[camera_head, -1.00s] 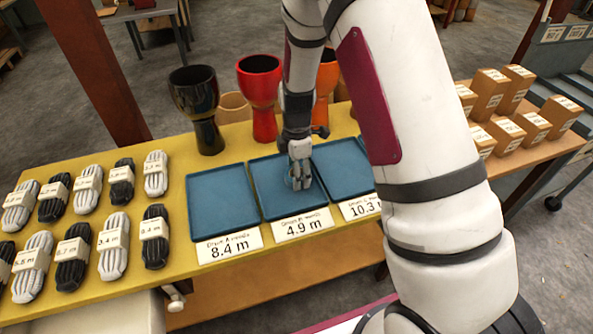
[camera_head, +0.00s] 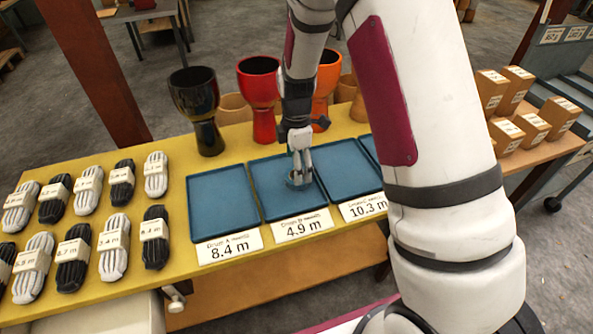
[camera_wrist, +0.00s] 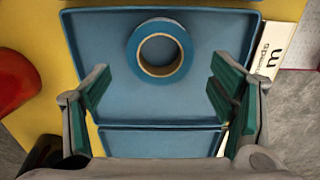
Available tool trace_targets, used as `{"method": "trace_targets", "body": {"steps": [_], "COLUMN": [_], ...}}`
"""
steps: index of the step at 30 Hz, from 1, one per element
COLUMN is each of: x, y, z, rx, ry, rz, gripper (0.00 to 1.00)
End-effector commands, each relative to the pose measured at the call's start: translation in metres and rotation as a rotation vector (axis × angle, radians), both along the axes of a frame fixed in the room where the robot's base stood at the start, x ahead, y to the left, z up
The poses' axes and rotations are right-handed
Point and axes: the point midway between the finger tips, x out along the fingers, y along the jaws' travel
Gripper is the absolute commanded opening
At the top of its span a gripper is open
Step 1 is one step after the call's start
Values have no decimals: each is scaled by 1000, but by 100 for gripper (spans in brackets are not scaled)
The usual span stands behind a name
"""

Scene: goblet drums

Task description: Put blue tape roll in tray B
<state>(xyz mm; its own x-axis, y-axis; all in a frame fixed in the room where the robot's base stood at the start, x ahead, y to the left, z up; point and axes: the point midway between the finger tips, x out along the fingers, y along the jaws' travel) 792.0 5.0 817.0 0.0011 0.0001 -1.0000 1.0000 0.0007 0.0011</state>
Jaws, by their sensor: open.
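The blue tape roll (camera_wrist: 135,47), a ring with a tan core, lies flat in the blue tray B (camera_wrist: 100,60) in the wrist view. In the head view, the roll (camera_head: 297,182) is small and partly hidden below my gripper (camera_head: 301,172), which is over the middle tray (camera_head: 264,180), labelled 4.9 m. In the wrist view, my gripper (camera_wrist: 158,90) is open, its green-padded fingers wide apart with nothing between them. The roll shows beyond the fingertips, apart from them.
Blue trays stand to the left (camera_head: 222,205) and right (camera_head: 345,170) of tray B. Black (camera_head: 200,100), red (camera_head: 262,85) and orange (camera_head: 325,80) goblet drums stand behind the trays. Several rope bundles (camera_head: 115,235) lie at the left. Cartons (camera_head: 533,128) stand at the right.

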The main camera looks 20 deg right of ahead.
Motion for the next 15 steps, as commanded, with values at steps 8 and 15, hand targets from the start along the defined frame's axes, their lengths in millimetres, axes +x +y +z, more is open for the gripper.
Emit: {"method": "trace_targets", "body": {"steps": [8, 15], "x": [0, 0], "y": [0, 0], "z": [58, 83], "rx": [0, 0], "ry": [-3, -1], "rz": [-1, 0], "gripper": [77, 77]}}
